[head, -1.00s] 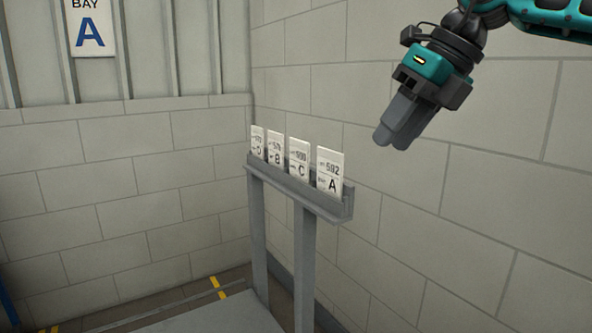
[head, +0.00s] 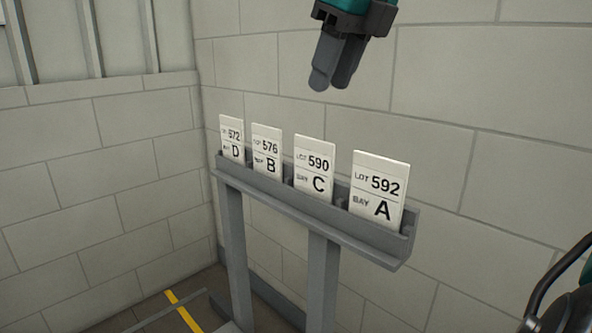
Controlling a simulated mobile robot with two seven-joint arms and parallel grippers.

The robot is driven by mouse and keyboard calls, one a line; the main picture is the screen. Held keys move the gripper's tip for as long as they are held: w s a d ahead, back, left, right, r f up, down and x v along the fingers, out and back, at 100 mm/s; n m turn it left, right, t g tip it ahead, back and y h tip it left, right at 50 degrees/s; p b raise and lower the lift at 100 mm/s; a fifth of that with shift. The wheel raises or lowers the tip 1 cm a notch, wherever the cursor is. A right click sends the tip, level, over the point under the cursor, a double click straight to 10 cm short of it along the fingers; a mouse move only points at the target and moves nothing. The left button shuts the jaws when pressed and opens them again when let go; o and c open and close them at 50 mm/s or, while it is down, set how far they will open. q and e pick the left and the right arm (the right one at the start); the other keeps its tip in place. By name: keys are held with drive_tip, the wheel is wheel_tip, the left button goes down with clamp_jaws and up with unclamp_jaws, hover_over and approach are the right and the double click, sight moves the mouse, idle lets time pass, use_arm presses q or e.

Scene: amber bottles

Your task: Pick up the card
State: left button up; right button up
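Several white cards stand upright in a row in a grey rack in the head view. From left they are the card lot 572 bay D (head: 232,138), the card lot 576 bay B (head: 267,149), the card lot 590 bay C (head: 314,166) and the card lot 592 bay A (head: 379,190). My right gripper (head: 331,84) hangs above the row, pointing down, apart from every card. Its fingers look close together with nothing visible between them. My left gripper is not in view.
The grey rack (head: 330,227) has a trough on posts and stands close to the block wall (head: 430,90). A yellow floor stripe (head: 184,312) shows at the lower left. A dark curved part shows at the lower right edge.

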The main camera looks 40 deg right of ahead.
sight(315, 147)
drive_tip(key=x, duration=0.3)
drive_tip(key=b+x, duration=0.1)
drive_tip(key=x, duration=0.3)
drive_tip(key=shift+s+f, duration=0.15)
drive_tip(key=shift+s, duration=0.05)
drive_tip(key=f, duration=0.3)
drive_tip(key=f+b, duration=0.1)
drive_tip(key=f, duration=0.1)
drive_tip(key=shift+w, duration=0.4)
drive_tip(key=shift+w+f, duration=0.1)
drive_tip(key=shift+w, duration=0.05)
clamp_jaws()
